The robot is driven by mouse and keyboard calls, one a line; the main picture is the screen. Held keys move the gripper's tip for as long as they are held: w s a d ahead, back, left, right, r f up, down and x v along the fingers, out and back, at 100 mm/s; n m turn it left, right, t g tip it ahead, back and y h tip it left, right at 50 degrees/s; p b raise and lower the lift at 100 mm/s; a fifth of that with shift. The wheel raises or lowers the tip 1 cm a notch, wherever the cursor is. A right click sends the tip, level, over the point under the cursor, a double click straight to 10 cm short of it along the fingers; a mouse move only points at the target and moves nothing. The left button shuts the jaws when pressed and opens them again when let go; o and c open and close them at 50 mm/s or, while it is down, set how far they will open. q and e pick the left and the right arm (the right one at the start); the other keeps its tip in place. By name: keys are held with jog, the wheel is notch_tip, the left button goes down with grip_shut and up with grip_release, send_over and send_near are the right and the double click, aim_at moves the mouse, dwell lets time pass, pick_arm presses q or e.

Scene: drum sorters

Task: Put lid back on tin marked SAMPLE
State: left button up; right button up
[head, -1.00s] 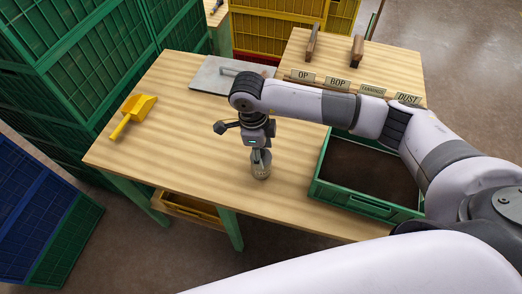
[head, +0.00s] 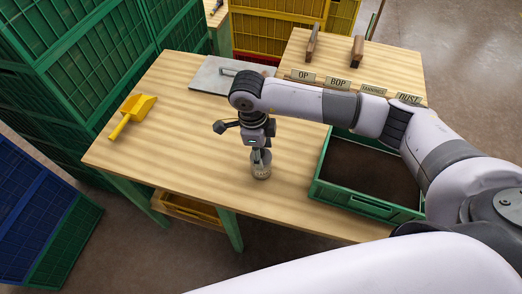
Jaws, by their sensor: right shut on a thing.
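A small tin (head: 261,172) with a pale label stands upright on the wooden table, left of the green crate. The label's writing is too small to read. My right gripper (head: 261,160) points straight down at the top of the tin and is shut on what seems to be the lid. The lid is mostly hidden by the fingers, and I cannot tell whether it sits fully on the rim. My left gripper is out of view.
A green crate (head: 366,207) with dark contents stands right of the tin. A yellow scoop (head: 132,115) lies at the left, and a grey plate with a handle (head: 210,78) at the back. A labelled wooden board (head: 390,62) stands behind. The table's left half is mostly clear.

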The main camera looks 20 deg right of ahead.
jog(key=o, duration=1)
jog(key=shift+o, duration=0.4)
jog(key=o, duration=0.4)
jog(key=shift+r, duration=0.1)
jog(key=shift+r+p, duration=1.8)
jog(key=shift+r, duration=1.6)
